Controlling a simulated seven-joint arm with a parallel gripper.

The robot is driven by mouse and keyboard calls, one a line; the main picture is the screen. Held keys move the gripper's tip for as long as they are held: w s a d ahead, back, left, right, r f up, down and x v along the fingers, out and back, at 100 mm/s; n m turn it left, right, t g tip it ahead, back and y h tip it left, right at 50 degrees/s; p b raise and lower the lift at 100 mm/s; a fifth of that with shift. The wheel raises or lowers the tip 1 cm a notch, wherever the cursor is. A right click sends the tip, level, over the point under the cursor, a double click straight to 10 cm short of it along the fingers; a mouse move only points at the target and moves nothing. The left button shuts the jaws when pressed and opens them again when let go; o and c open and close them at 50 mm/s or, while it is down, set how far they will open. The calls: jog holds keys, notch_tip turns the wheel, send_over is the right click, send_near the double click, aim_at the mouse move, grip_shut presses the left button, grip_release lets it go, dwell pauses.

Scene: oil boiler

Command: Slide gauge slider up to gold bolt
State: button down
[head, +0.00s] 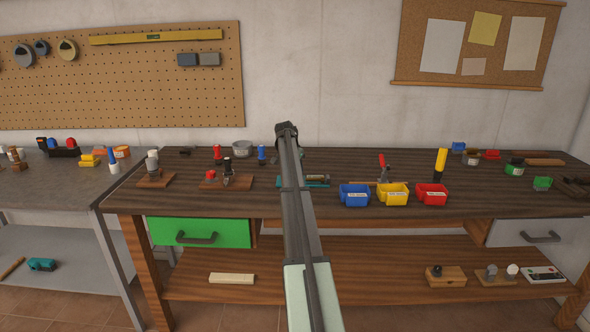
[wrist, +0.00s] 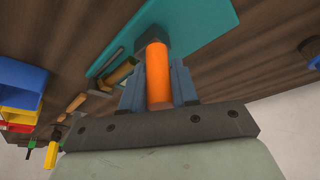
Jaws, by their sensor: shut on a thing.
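The gauge's teal base (wrist: 205,25) lies on the dark wooden bench and also shows in the head view (head: 318,182), partly behind my arm. In the wrist view the slider's orange handle (wrist: 159,75) stands out from a dark block (wrist: 151,37) over the base. My gripper (wrist: 158,82) is shut around this handle, with a blue-grey finger on each side. The gold bolt (wrist: 119,73) lies just left of the handle in the wrist view, with a visible gap between them. My arm hides the handle and gripper in the head view.
Blue (head: 355,195), yellow (head: 393,194) and red (head: 431,194) bins stand right of the gauge. A red-handled clamp (head: 383,167) stands behind them. Left of my arm are a wooden board (head: 240,184) with tools and blue-topped items (head: 262,154). A green drawer (head: 200,233) sits below.

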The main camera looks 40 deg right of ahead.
jog(key=shift+s+d, duration=1.05)
dwell(0.7)
jog(key=c, duration=0.8)
grip_release()
jog(key=shift+a, duration=0.1)
jog(key=v, duration=1.3)
jog(key=shift+r, duration=0.45)
